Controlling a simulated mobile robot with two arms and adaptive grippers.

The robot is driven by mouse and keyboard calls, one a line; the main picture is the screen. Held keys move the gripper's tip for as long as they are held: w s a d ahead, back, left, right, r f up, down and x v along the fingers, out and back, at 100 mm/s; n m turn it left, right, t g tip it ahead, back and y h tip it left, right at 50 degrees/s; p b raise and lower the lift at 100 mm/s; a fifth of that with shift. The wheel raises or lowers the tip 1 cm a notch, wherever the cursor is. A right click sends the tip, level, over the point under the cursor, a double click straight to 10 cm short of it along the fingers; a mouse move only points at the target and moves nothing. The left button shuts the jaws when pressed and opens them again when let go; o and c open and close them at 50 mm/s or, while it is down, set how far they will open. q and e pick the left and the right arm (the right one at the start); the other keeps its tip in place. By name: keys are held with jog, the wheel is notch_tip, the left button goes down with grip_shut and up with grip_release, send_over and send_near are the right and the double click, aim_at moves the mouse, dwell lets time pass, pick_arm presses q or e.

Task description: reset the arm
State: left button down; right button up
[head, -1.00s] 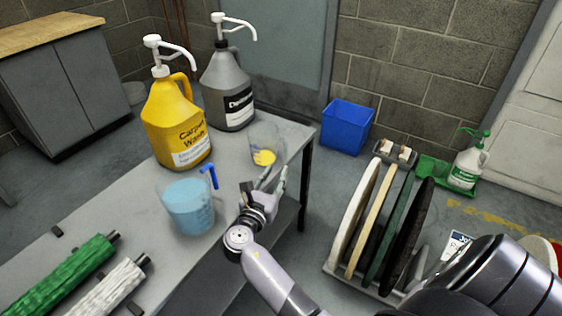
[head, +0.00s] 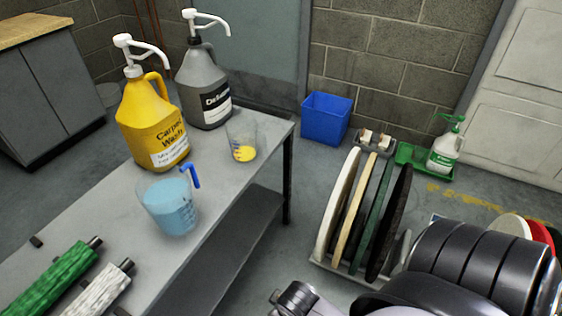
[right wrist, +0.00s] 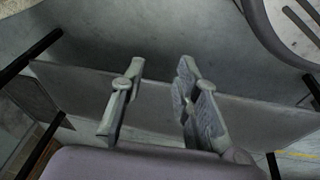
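My right gripper (right wrist: 158,90) is open in the right wrist view, its two grey fingers apart with nothing between them. Part of my arm shows at the bottom edge of the head view (head: 305,300); no fingers are visible there. My left gripper is in neither view. On the grey table (head: 215,205) stand a blue-handled pitcher of blue liquid (head: 168,207) and a clear beaker with yellow liquid (head: 242,142), both upright and clear of my arm.
A yellow jug (head: 150,125) and a grey jug (head: 205,90) with white pumps stand at the table's far end. Green (head: 55,280) and white (head: 100,290) rollers lie at its near left. A rack of round pads (head: 365,215) and a blue bin (head: 326,118) are on the floor.

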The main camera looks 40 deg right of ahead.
jog(key=shift+s+a+m+y, duration=0.4)
jog(key=shift+s+a+m, duration=0.1)
jog(key=shift+s+a, duration=0.15)
